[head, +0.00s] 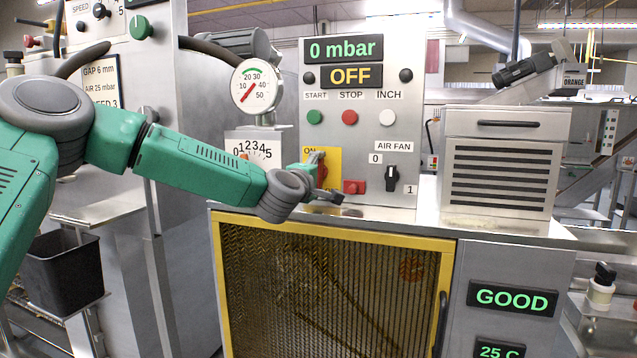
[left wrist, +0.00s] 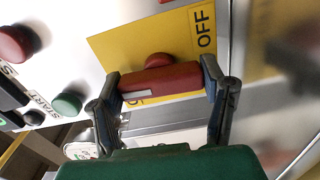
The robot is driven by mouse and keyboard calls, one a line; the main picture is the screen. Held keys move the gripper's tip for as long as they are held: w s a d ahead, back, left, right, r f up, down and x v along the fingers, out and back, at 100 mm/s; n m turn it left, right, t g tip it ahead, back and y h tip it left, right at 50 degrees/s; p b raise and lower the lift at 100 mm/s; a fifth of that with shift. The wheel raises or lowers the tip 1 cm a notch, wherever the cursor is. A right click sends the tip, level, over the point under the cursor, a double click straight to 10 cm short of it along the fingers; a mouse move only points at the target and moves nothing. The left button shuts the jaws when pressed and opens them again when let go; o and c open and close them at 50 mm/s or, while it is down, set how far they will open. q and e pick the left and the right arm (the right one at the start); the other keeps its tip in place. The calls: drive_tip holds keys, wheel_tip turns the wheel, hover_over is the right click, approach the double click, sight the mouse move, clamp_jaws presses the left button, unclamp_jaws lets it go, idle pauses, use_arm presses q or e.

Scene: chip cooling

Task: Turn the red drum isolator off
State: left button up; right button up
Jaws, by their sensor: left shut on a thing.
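The red drum isolator has a red bar handle (left wrist: 160,79) on a round red hub, in front of a yellow plate (head: 334,158) with ON at its top left. In the left wrist view, OFF shows at the plate's right and the other lettering is mostly covered. The white mark on the bar lies towards that covered lettering. My left gripper (head: 326,178) is at the plate; in the left wrist view its fingers (left wrist: 162,82) are closed on the bar's two ends. The head view hides most of the handle. My right gripper is not in view.
The panel also carries a green start button (head: 315,117), a red stop button (head: 349,117), a white inch button (head: 387,118), a red block (head: 354,187) and an air fan switch (head: 392,178). A vented box (head: 499,184) stands on the counter to the right.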

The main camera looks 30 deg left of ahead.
use_arm(q)
drive_tip(key=shift+f+n, duration=0.25)
drive_tip(key=shift+n, duration=0.25)
drive_tip(key=shift+a, duration=0.1)
drive_tip(key=o, duration=0.9)
drive_tip(key=shift+o, duration=1.2)
drive_tip(key=shift+w+a, duration=0.1)
drive_tip(key=shift+w, duration=0.05)
drive_tip(key=v, duration=1.2)
drive_tip(key=shift+w+f, duration=0.1)
